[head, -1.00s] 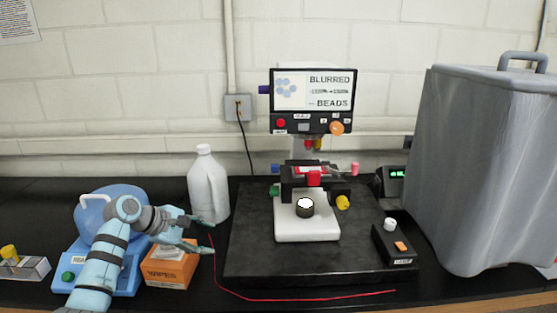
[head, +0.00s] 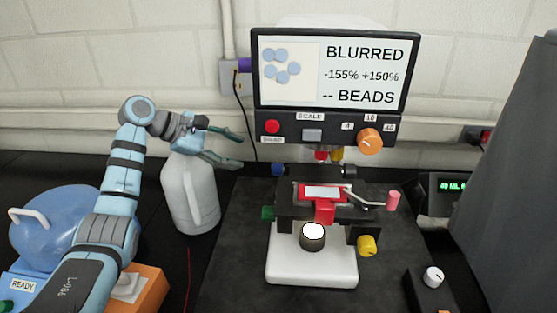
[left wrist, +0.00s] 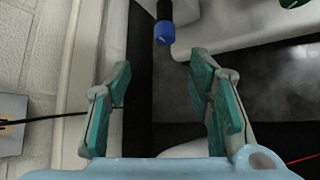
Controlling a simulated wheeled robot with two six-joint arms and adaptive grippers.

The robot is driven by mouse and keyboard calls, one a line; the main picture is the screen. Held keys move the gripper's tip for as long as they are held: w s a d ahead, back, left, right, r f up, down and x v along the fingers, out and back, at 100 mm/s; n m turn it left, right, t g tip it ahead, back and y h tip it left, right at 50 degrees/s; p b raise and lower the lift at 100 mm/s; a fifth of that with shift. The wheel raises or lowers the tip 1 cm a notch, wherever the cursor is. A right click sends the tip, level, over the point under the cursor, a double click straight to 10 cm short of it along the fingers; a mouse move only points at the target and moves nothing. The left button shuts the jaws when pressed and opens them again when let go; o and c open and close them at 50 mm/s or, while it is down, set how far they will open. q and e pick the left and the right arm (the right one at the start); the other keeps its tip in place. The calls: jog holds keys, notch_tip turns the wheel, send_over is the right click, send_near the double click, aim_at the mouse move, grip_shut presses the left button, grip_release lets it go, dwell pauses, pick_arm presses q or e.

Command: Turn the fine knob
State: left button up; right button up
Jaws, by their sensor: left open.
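The microscope (head: 313,266) stands on a dark slab with a lit sample spot at its middle. On its left side are a small blue knob (head: 279,170) and, lower, a green knob (head: 267,212). A yellow knob (head: 367,245) is at its lower right. No label shows which is the fine knob. My left gripper (head: 241,152) is open and empty, left of the blue knob and apart from it. In the left wrist view, the blue knob (left wrist: 164,33) lies beyond the open fingertips (left wrist: 161,70), and the green knob (left wrist: 293,3) is at the top edge.
The screen (head: 335,72) reads BLURRED. A white jug (head: 190,195) stands below and behind my left gripper. An orange wipes box (head: 147,292) is at lower left. A tall grey cover (head: 515,170) fills the right side. A black cable hangs on the wall.

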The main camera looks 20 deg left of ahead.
aim_at(273, 167)
pick_arm(q)
jog(key=x, duration=1.3)
jog(key=shift+s+d, duration=0.25)
jog(key=shift+s, duration=0.05)
jog(key=shift+s+r, duration=0.25)
jog(key=shift+s, duration=0.15)
jog(key=shift+c, duration=0.4)
jog(key=shift+w+f, duration=0.1)
grip_shut()
pick_arm(e)
jog(key=shift+s+r, duration=0.1)
jog(key=shift+s, duration=0.65)
jog(key=shift+r, duration=0.1)
